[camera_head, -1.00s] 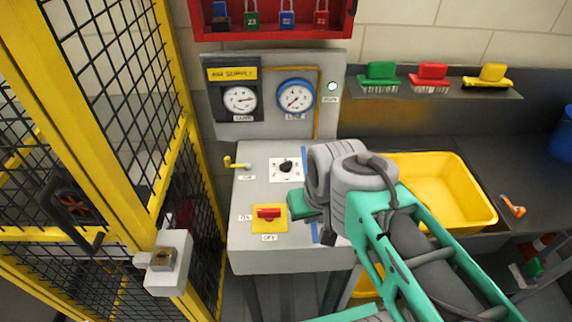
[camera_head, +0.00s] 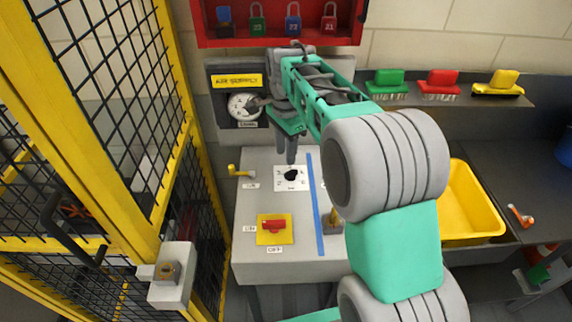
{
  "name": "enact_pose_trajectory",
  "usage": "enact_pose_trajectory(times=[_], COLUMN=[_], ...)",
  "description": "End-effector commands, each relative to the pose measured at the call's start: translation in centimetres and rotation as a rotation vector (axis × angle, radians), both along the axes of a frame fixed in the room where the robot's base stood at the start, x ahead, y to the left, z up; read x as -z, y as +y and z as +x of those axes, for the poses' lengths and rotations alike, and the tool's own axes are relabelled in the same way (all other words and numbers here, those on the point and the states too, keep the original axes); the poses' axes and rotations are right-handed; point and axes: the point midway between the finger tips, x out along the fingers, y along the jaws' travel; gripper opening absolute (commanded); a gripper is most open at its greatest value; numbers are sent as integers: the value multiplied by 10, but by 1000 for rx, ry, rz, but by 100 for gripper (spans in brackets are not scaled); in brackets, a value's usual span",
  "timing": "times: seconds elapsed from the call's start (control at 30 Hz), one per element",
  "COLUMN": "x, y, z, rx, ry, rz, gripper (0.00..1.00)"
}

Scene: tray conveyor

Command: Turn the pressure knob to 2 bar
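The black pressure knob (camera_head: 291,175) sits on a white square scale plate (camera_head: 281,185) on top of the grey console. The plate's marks are too small to read. My gripper (camera_head: 286,158) points down just above and behind the knob, with dark fingers near the plate's back edge. I cannot tell whether the fingers touch the knob or how far apart they are. A white round gauge (camera_head: 240,112) shows on the back panel, partly covered by my wrist. The blue-rimmed gauge is hidden behind my arm.
A red switch (camera_head: 273,226) on a yellow plate and a yellow lever (camera_head: 240,171) are on the console (camera_head: 262,265). A blue stripe (camera_head: 317,218) runs beside the knob plate. The yellow mesh fence (camera_head: 178,165) stands close on the left. A yellow bin (camera_head: 474,213) is at right.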

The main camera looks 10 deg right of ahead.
Motion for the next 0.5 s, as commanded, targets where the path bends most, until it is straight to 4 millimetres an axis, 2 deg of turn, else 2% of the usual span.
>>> enact_pose_trajectory(times=[0.13,0.33,0.5], x=[18,56,74], y=[-8,-11,-10], z=[0,-1,0], rx=[19,23,20], ry=[4,3,-1], rz=[0,0,0], gripper=[35,35,35])
